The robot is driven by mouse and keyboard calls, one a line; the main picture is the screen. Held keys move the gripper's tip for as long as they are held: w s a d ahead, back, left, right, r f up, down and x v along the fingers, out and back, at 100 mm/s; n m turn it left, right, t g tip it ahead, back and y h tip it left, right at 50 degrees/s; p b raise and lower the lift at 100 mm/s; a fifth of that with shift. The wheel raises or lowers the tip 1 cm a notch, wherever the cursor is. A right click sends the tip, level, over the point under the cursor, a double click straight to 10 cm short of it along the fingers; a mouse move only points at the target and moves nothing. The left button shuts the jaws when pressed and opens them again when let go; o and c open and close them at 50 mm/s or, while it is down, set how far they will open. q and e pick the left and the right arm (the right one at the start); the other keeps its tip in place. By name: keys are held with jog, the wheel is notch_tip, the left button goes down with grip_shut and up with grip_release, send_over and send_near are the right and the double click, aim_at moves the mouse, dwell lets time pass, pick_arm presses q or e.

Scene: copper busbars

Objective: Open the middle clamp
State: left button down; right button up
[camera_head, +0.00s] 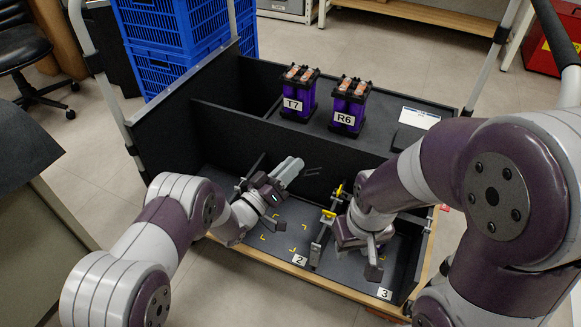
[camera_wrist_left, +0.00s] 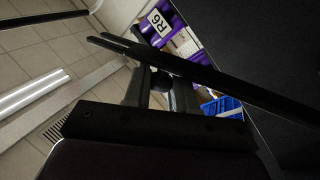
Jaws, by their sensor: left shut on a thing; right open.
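The middle clamp (camera_head: 318,240), a dark bar with yellow parts (camera_head: 328,213), stands on the cart floor near the label 2. Its far end is close to my right arm. My left gripper (camera_head: 308,171) is over the cart's front bay, left of that clamp. In the left wrist view its fingers (camera_wrist_left: 160,90) are shut on a small dark piece against a long dark bar (camera_wrist_left: 215,78); which part this is, I cannot tell. My right gripper (camera_head: 373,255) is open, low in the bay just right of the middle clamp. My right wrist hides part of the space there.
Purple units T7 (camera_head: 297,94) and R6 (camera_head: 349,107) stand behind the bay's dark divider (camera_head: 240,122). R6 also shows in the left wrist view (camera_wrist_left: 158,22). Blue crates (camera_head: 180,45) stand at the back left. Yellow-marked floor (camera_head: 283,240) left of the clamp is clear.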

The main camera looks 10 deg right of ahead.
pick_arm(q)
jog(key=c, duration=1)
grip_release()
jog(key=shift+s+a, duration=0.1)
jog(key=shift+a, duration=0.15)
jog(key=p+v, duration=0.4)
jog(key=v, duration=0.8)
jog(key=shift+s+f, duration=0.1)
